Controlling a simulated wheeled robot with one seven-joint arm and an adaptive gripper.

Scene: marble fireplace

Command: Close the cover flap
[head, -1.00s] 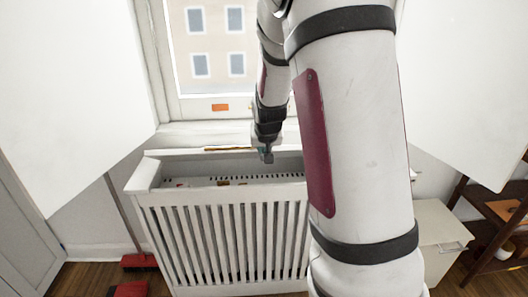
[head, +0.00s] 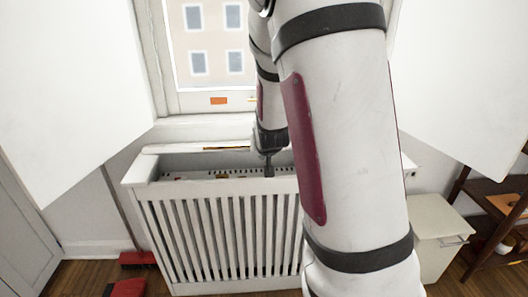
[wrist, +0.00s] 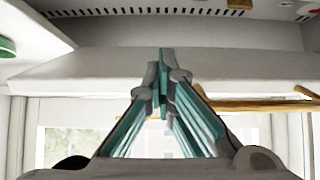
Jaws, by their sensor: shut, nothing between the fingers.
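The white slatted radiator cover (head: 222,186) stands under the window, its top open with perforated metal showing inside. The cover flap (head: 185,158) appears raised along the back of the opening; a wooden bar (head: 226,148) shows at its top edge. In the wrist view the flap (wrist: 90,72) is a pale band across the picture, with the bar (wrist: 260,104) beyond its edge. My gripper (head: 268,170) is shut and empty, pointing down at the opening in front of the flap. Its fingertips (wrist: 162,62) overlap the flap in the wrist view; I cannot tell whether they touch it.
The window sill (head: 205,130) is just behind the cover. Large white panels flank the window (head: 60,90). A white bin (head: 440,232) and a dark wooden shelf (head: 490,215) stand at the right. A red dustpan (head: 127,288) lies on the floor at the left.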

